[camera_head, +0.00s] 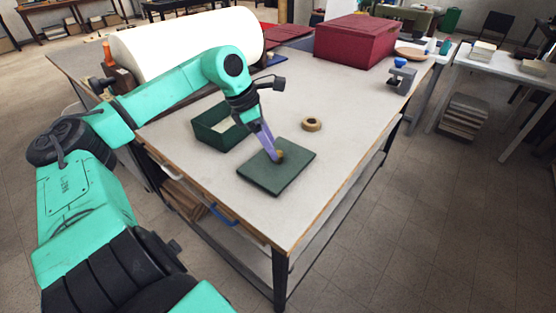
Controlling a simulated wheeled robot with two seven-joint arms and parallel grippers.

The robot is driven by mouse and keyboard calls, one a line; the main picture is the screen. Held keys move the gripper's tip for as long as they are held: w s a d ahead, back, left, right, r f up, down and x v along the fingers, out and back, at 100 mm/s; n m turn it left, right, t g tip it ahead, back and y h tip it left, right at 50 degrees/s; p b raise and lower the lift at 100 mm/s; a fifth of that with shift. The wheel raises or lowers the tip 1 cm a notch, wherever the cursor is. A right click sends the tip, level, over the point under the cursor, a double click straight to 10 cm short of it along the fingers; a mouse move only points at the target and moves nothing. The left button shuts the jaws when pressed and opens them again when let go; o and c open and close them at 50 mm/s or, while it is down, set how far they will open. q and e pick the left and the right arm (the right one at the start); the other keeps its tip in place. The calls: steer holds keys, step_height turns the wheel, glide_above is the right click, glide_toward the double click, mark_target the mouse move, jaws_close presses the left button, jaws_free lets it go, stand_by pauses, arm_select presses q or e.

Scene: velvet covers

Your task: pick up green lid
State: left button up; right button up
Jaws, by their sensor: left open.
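The green lid (269,176) is a flat dark green square lying on the table, with a small yellowish knob (281,156) near its middle. My left gripper (277,157) points down at the knob, its purple fingers right at it. The fingers are open; whether they touch the knob cannot be told. An open dark green box (209,130) stands just left of and behind the lid. My right gripper is not in view.
A tape roll (312,124) lies behind the lid to the right. A large white roll (190,50) and a red box (355,40) stand farther back, with a grey metal piece (402,79) at the right edge. The table (345,110) is clear right of the lid.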

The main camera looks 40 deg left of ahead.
arm_select(q)
steer(key=x, duration=0.2)
steer(key=shift+d+f, duration=0.1)
steer(key=shift+f, duration=0.3)
steer(key=shift+w+d+f, duration=0.2)
steer(key=shift+w+f, duration=0.05)
steer(key=shift+f, duration=0.15)
jaws_close()
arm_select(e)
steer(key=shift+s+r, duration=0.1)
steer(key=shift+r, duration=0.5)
arm_select(q)
steer(key=shift+r, duration=0.15)
